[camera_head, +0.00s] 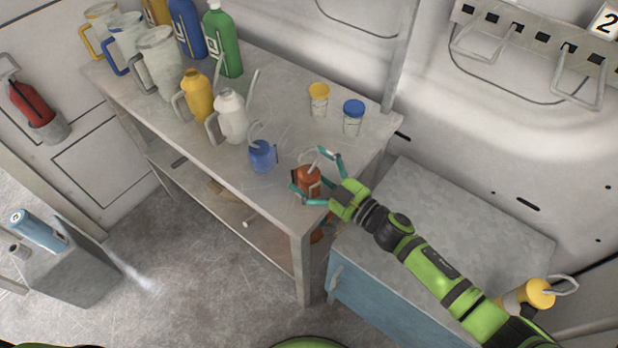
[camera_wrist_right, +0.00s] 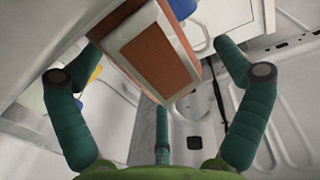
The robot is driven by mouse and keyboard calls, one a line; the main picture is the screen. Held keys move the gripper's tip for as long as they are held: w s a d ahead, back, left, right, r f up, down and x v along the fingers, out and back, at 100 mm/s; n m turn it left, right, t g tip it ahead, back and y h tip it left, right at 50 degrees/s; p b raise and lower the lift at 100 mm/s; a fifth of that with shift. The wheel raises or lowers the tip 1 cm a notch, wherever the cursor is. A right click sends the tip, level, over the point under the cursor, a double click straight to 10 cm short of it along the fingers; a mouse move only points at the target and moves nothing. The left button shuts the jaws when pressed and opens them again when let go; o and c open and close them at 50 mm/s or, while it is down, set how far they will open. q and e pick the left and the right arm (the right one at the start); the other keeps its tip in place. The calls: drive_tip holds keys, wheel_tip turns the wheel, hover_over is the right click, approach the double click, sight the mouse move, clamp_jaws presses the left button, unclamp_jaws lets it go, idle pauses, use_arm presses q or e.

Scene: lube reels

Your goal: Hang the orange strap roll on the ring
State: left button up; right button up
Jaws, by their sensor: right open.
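A small orange item with a pale loop (camera_head: 308,180), which I take for the orange strap roll, is at the near right corner of the workbench. My right gripper (camera_head: 318,172) is open, its teal fingers on either side of it. In the right wrist view, an orange block with a pale frame (camera_wrist_right: 152,62) sits between the spread fingers (camera_wrist_right: 160,75), with gaps at both sides. Wire rings (camera_head: 583,92) hang from a perforated rail on the wall at the upper right; which one is meant I cannot tell. My left gripper is out of view.
The workbench (camera_head: 130,108) holds several jugs and bottles at its far left. A blue can (camera_head: 262,155) stands close left of the orange item; yellow-lidded (camera_head: 319,98) and blue-lidded (camera_head: 353,116) jars stand behind. A blue-fronted cabinet (camera_head: 450,215) lies under my right arm.

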drive_tip(key=shift+d, duration=0.1)
drive_tip(key=c, duration=1.4)
drive_tip(key=shift+c, duration=1)
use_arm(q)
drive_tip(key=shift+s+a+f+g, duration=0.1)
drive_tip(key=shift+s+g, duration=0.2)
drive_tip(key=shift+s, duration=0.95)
use_arm(e)
drive_tip(key=shift+r, duration=0.2)
